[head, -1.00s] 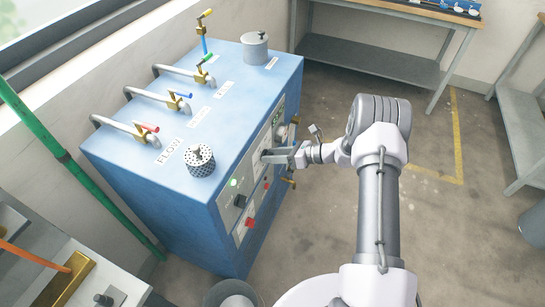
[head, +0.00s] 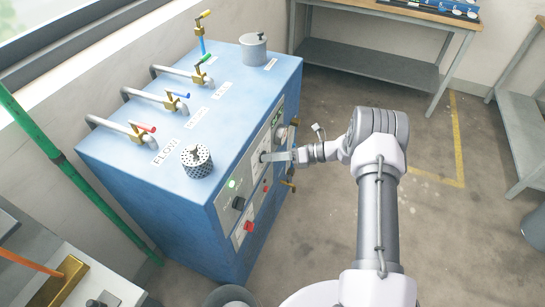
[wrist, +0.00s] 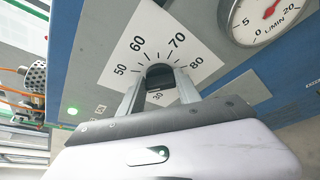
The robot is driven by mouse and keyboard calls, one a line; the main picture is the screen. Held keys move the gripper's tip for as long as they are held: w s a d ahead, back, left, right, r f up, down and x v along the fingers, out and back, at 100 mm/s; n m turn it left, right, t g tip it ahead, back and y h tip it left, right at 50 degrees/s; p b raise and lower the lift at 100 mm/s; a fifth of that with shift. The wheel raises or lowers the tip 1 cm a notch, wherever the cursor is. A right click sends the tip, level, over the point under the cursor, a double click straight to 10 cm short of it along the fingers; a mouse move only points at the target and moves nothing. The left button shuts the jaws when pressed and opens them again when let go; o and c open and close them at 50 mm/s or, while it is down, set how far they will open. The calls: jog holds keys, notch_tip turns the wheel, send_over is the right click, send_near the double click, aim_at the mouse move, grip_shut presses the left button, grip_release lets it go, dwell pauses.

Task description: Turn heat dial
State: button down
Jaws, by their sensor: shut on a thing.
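The heat dial (wrist: 157,71) is a dark, rounded knob on a white plate (wrist: 187,32) marked 50, 60, 70 and 80, with a partly hidden 30 below. It sits on the front of the blue cabinet (head: 180,225). My gripper (wrist: 160,88) has one finger on each side of the knob and is shut on it. The head view also shows my gripper (head: 268,156) against the cabinet front, hiding the dial. The dial's pointer mark cannot be made out.
A round L/min gauge (wrist: 268,14) is beside the dial. A green lamp (head: 232,183), a black knob (head: 238,203) and a red switch (head: 249,226) are nearer on the cabinet front. Floor (head: 440,225) to the right is open; a workbench (head: 385,50) stands behind.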

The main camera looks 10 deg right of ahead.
jog(key=c, duration=0.8)
grip_release()
jog(key=shift+c, duration=0.2)
jog(key=p+v, duration=0.3)
jog(key=v, duration=1.4)
jog(key=shift+d+p, duration=0.2)
jog(key=shift+p, duration=0.2)
jog(key=shift+s, duration=0.1)
